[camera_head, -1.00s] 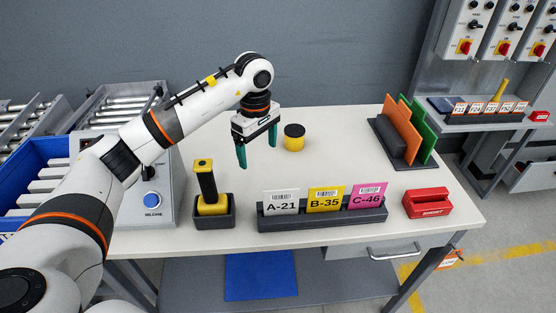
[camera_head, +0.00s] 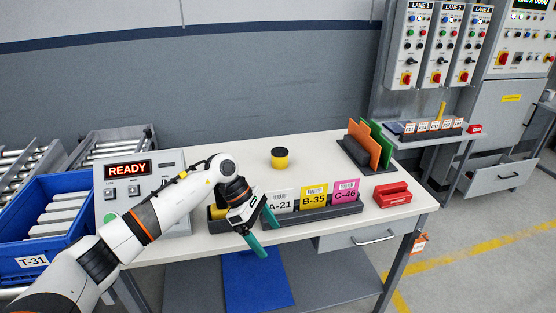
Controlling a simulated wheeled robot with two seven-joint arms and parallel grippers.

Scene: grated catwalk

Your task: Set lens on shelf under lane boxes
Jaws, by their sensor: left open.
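A short yellow cylinder with a black top (camera_head: 279,158), which looks like the lens, stands upright on the white table (camera_head: 335,153). The lane boxes (camera_head: 438,40), marked LANE 1 to LANE 3, hang on the panel at the upper right. The shelf (camera_head: 408,144) below them holds a row of number tags. My left gripper (camera_head: 265,234) is open and empty at the table's front edge, in front of the A-21 card and well apart from the yellow cylinder. My right gripper is not in view.
A card holder (camera_head: 318,217) with A-21, B-35 and C-46 cards stands at the table front. A red block (camera_head: 393,195) and an upright file rack (camera_head: 357,152) are to the right. The shelf is crowded with tags (camera_head: 434,127), a yellow item and a red item.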

